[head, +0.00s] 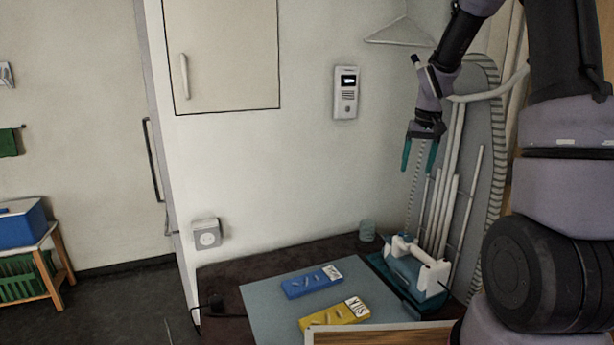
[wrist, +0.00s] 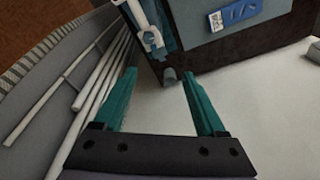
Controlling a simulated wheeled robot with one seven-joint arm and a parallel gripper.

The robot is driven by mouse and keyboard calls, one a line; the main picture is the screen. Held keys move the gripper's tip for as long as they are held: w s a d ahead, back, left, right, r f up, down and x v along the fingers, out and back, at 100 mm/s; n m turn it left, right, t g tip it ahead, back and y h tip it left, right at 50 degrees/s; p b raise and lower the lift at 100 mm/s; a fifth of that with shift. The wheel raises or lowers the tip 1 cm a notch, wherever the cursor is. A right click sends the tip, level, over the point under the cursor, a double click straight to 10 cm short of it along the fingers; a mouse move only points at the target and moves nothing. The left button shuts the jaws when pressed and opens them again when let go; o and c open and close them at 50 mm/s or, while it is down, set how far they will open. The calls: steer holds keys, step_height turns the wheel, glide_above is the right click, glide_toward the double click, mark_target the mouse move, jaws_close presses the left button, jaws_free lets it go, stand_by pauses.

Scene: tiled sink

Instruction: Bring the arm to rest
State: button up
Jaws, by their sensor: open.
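My gripper (head: 419,156) hangs above the back right of the dark counter, with its two teal fingers pointing down. It is open and empty. In the wrist view the fingers of my gripper (wrist: 158,92) are spread wide, with only the scene behind showing between them. My purple and black arm comes in from the right side of the head view.
A teal and white device (head: 408,262) stands below my gripper, a small cup (head: 367,230) behind it. A blue block (head: 312,281) and yellow block (head: 335,313) lie on a grey mat (head: 262,300). An ironing board (head: 478,190) leans at right.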

steer(key=s+a+r+m+t, duration=0.15)
steer(key=s+a+r, duration=0.25)
steer(key=s+r, duration=0.7)
steer(key=s+a+r+t+y, duration=0.1)
steer(key=s+r+t, duration=0.1)
steer(key=s, duration=0.5)
steer(key=s+a+r+m+t, duration=0.1)
steer(key=s+r, duration=0.3)
steer(key=s, duration=0.4)
steer(key=shift+a+r+t+y, duration=0.4)
steer(key=shift+a+t, duration=0.05)
steer(key=shift+a, duration=0.05)
